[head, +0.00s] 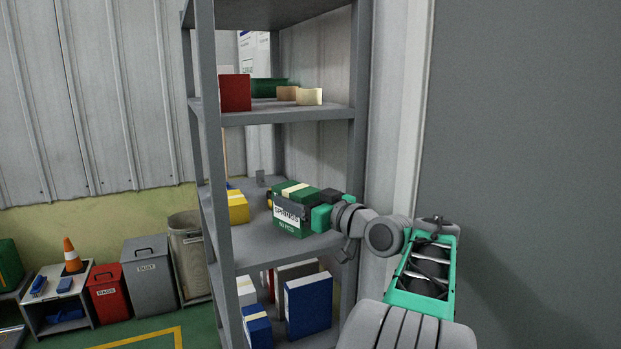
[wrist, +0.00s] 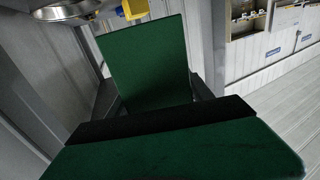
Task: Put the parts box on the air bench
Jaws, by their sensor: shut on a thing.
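The parts box, a green box (head: 289,218) with a white label reading "SPRINGS" and a pale stripe on top, is at the middle shelf of the grey rack in the head view. My gripper (head: 318,208) reaches it from the right and is shut on it. In the wrist view the green box (wrist: 150,65) fills the middle, close up, between dark finger parts. I cannot tell whether the box rests on the shelf or hangs just above it. I cannot make out an air bench in either view.
The grey rack (head: 214,190) has posts close around the box. A yellow box (head: 237,207) stands left on the same shelf. Blue and white boxes (head: 309,305) sit below, a red box (head: 235,92) above. Bins (head: 150,275) stand on the floor at left.

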